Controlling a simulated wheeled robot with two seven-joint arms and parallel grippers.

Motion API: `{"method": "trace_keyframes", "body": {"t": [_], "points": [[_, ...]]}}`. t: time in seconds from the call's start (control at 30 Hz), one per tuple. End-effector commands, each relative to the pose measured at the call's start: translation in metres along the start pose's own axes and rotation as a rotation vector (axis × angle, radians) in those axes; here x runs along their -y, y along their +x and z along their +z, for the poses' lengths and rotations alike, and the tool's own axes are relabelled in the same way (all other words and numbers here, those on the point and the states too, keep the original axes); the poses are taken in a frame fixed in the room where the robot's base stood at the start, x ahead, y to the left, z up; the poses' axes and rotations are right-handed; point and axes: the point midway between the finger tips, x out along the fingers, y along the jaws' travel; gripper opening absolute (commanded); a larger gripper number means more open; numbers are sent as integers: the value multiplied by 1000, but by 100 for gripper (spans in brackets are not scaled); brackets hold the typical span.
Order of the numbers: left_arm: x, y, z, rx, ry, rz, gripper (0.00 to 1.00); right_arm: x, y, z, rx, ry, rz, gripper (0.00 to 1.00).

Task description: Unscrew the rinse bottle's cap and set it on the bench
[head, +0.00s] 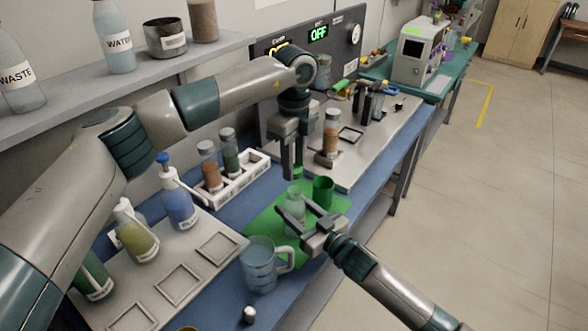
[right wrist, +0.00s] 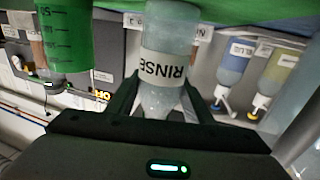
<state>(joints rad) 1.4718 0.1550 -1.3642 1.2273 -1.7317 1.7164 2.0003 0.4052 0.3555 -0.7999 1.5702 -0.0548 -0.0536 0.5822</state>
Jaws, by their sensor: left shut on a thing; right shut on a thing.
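The rinse bottle (head: 294,201) stands on the green mat (head: 262,222). It is pale and translucent, and its RINSE label shows inverted in the right wrist view (right wrist: 166,45). My right gripper (head: 293,217) is shut on the bottle's body from the front right. My left gripper (head: 293,176) points straight down over the bottle's top and is shut on the small green cap (head: 298,172). The cap is in line with the bottle's neck; I cannot tell whether they still touch. The cap is hidden in the right wrist view.
A green beaker (head: 323,189) stands close behind the bottle, to its right. A clear jug (head: 260,267) stands front left on the blue bench. A white rack (head: 238,187) with vials and a tray (head: 200,273) with pump bottles lie to the left.

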Motion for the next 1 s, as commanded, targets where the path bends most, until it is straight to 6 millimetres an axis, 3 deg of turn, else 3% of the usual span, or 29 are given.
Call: {"method": "trace_keyframes", "body": {"t": [0.17, 0.2, 0.3, 0.73, 1.0], "points": [[0, 0, 0, 0, 0, 0, 3, 0, 0, 0, 1, 0, 0, 0], [0, 0, 0, 0, 0, 0, 3, 0, 0, 0, 1, 0, 0, 49], [0, 0, 0, 0, 0, 0, 3, 0, 0, 0, 1, 0, 0, 68], [0, 1, 0, 0, 0, 0, 3, 0, -5, 1, 1, 0, 0, 68], [0, 8, 0, 0, 0, 0, 3, 0, -36, 3, 2, 0, 0, 68]]}}
